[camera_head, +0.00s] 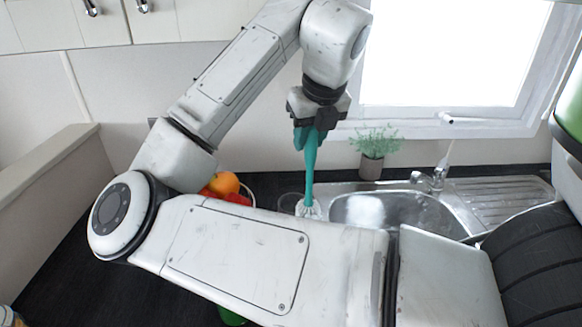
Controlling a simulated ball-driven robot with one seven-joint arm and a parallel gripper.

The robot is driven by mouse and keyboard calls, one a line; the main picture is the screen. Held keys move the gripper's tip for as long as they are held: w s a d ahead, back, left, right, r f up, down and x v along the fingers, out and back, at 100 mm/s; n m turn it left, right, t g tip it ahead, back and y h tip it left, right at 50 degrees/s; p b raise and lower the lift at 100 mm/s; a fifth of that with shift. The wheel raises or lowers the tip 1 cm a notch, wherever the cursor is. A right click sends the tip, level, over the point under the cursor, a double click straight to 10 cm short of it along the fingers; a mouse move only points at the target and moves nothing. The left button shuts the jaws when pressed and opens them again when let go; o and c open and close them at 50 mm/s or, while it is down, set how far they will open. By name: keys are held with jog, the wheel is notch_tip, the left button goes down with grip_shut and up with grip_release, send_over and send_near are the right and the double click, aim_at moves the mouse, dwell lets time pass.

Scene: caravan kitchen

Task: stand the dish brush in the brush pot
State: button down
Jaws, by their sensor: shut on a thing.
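My gripper (304,134) points down in the upper middle of the view and is shut on the dish brush (309,172). The brush has a teal handle and a pale bristle head at its lower end. It hangs nearly upright, head down, over the counter just left of the sink. A round, see-through vessel (287,204), which may be the brush pot, shows just left of the brush head. My arm hides its lower part. I cannot tell whether the brush head is inside, behind or in front of it.
The steel sink (425,197) with its tap (436,176) lies to the right. A potted plant (374,150) stands behind it by the window. A bowl of fruit (246,190) is at the left, partly hidden by my arm.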

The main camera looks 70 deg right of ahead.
jog(key=w+d+p, duration=0.2)
jog(key=w+d, duration=0.4)
jog(key=d, duration=0.1)
notch_tip(320, 180, down, 12)
jog(key=p, duration=0.1)
jog(key=shift+s, duration=0.15)
jog(key=shift+f, duration=0.15)
jog(key=c, duration=0.8)
grip_release()
jog(key=shift+c, duration=0.2)
jog(key=b+v, duration=0.1)
jog(key=v, duration=1.1)
